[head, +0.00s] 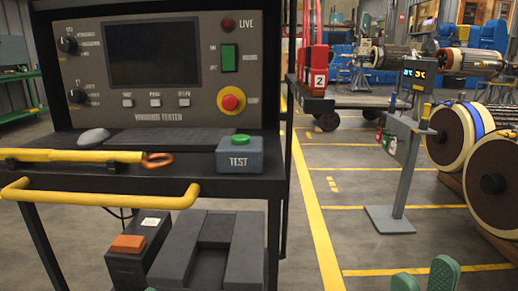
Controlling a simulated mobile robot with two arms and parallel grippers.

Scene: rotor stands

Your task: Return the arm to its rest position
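My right gripper (424,278) shows at the bottom edge, right of centre. Its two green fingertips stand apart with bare floor between them, so it is open and empty. It touches nothing that I can see. A small green bit at the bottom edge (150,289), in front of the tester cart, may be a tip of my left gripper. The rest of it is out of view. The winding tester (155,70) stands on the cart, with a dark screen, a green TEST button box (240,157) and a yellow probe (75,156) on the shelf.
The cart's yellow handle (100,196) sticks out toward me. Its lower shelf holds a black box with an orange top (128,243). A grey post stand (400,165) and large rotors (490,180) are at right. Floor with yellow lines is clear between.

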